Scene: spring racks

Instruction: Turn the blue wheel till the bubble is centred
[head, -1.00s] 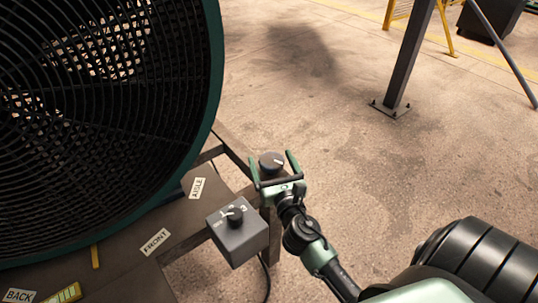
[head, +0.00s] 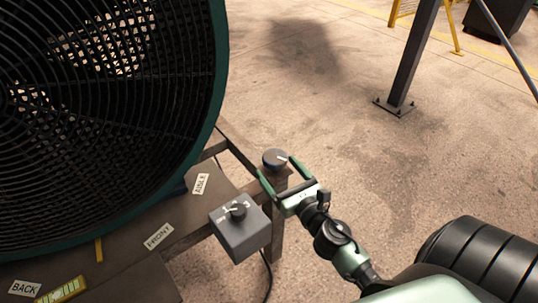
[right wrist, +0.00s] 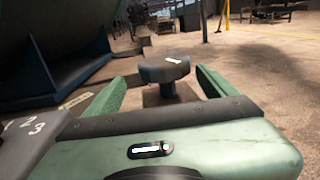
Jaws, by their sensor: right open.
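The wheel (head: 275,159) is a dark blue-grey knob with a white mark on top, on a post at the table corner. In the head view my right gripper (head: 276,166) is open, its fingers on either side of the wheel. The right wrist view shows the wheel (right wrist: 164,69) between the spread fingers, with a gap to each side. A yellow level (head: 62,291) lies at the table's lower left, partly cut off by the frame. Its bubble is too small to make out. My left gripper is not in view.
A large fan (head: 90,110) stands on the brown table (head: 130,275). A grey box with a numbered dial (head: 240,230) sits at the table edge, close to my right gripper. Labels read AISLE, FRONT and BACK. Open concrete floor lies to the right.

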